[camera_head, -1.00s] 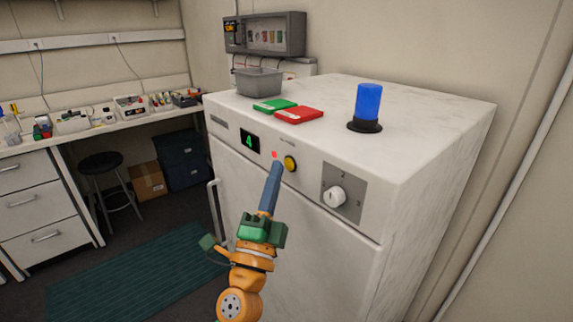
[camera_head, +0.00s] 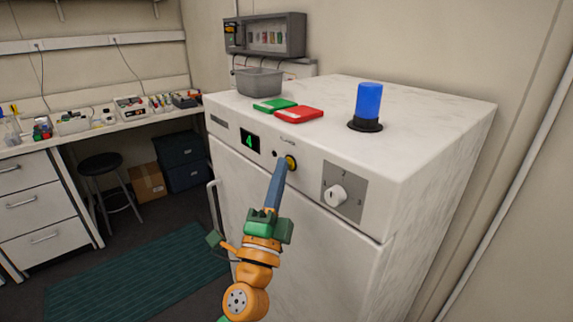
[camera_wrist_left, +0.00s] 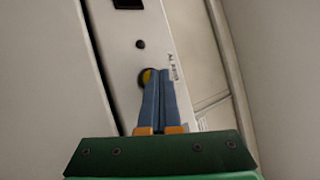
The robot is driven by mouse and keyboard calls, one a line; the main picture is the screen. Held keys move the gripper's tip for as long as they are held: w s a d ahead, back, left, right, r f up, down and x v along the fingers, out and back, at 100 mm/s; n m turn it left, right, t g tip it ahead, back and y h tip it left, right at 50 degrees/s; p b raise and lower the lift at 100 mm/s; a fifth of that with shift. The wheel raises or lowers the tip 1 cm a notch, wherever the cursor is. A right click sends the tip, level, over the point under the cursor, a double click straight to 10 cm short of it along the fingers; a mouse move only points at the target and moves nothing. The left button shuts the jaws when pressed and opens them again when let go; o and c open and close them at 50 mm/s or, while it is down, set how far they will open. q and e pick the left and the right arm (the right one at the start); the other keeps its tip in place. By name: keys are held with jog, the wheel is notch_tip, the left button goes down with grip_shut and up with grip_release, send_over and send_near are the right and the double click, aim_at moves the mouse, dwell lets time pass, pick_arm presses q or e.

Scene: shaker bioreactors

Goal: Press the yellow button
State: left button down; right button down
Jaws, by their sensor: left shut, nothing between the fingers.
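The yellow button (camera_head: 292,163) is round with a dark ring and sits on the front panel of the white machine (camera_head: 430,165). My left gripper (camera_head: 283,163) is shut and empty, its blue fingertips right by the button's left side. In the left wrist view the fingertips (camera_wrist_left: 158,72) cover part of the yellow button (camera_wrist_left: 147,76). I cannot tell whether they touch it. A small indicator (camera_head: 275,153) left of the button is dark. My right gripper is not in view.
A display (camera_head: 250,139) reading a green 4 is on the panel's left, and a white knob (camera_head: 335,195) on its right. A blue beacon (camera_head: 368,104), a green pad (camera_head: 270,106), a red pad (camera_head: 298,115) and a grey bin (camera_head: 258,82) stand on top.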

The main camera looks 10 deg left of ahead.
pick_arm(q)
jog(key=shift+s+a, duration=0.3)
jog(key=shift+s, duration=0.15)
jog(key=s+a+p, duration=0.1)
jog(key=s+a, duration=0.2)
jog(key=s, duration=0.1)
jog(key=shift+s+a, duration=0.4)
jog(key=shift+w, duration=0.1)
